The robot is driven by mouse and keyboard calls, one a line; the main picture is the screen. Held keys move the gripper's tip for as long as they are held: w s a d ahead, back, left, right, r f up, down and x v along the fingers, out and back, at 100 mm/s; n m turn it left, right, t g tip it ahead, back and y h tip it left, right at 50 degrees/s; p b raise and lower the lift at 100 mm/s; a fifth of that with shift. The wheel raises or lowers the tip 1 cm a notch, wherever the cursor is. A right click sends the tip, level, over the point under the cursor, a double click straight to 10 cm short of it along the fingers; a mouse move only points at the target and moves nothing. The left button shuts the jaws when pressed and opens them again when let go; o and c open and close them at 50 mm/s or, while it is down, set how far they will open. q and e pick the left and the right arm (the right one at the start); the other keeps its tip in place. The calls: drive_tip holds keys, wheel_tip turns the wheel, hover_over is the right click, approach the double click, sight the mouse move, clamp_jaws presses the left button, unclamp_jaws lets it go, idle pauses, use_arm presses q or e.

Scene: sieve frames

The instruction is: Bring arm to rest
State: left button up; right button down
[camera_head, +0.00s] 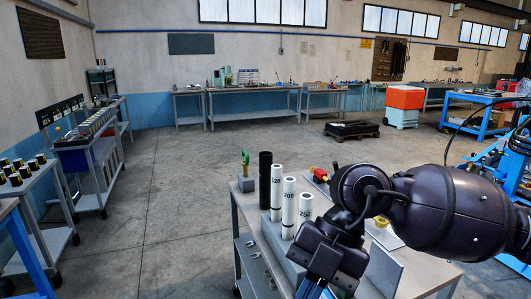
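My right arm comes in from the right over the grey worktable (244,215). Its wrist and gripper (318,283) point down toward the bottom edge, in front of the table. The fingertips are cut off or too dark to read, so I cannot tell whether it is open or shut, or whether it holds anything. My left arm and gripper are not in view.
On the table stand a black tube (265,180), white numbered tubes (289,207), a green object (245,163) and a red-yellow item (319,175), close left of my arm. A bottle-lined cart (85,150) stands left. The middle floor is clear.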

drive_tip(key=s+a+g+y, duration=0.25)
drive_tip(key=a+y, duration=0.25)
drive_tip(key=y, duration=0.3)
drive_tip(key=w+d+f+m+t+y, duration=0.2)
drive_tip(key=w+d+m+t+y, duration=0.1)
drive_tip(key=w+m+t+y, duration=0.65)
drive_tip(key=w+d+f+m+t+h, duration=0.2)
drive_tip(key=d+f+m+t+h, duration=0.75)
drive_tip(key=m+t, duration=0.5)
drive_tip(key=s+d+f+m+g+h, duration=0.1)
drive_tip(key=s+d+f+h, duration=0.3)
drive_tip(key=f, duration=0.4)
drive_tip(key=s+d+f+m+g+h, duration=0.2)
drive_tip(key=s+d+f+h, duration=0.3)
drive_tip(key=f, duration=0.4)
drive_tip(key=s+d+f+m+g+h, duration=0.2)
drive_tip(key=s+d+f+m+h, duration=0.1)
drive_tip(key=f, duration=0.5)
drive_tip(key=s+d+h, duration=0.1)
drive_tip(key=s+d, duration=0.1)
drive_tip(key=s, duration=0.1)
drive_tip(key=shift+s+d+f+h, duration=0.15)
drive_tip(key=shift+d+f+h, duration=0.1)
drive_tip(key=shift+d+h, duration=0.05)
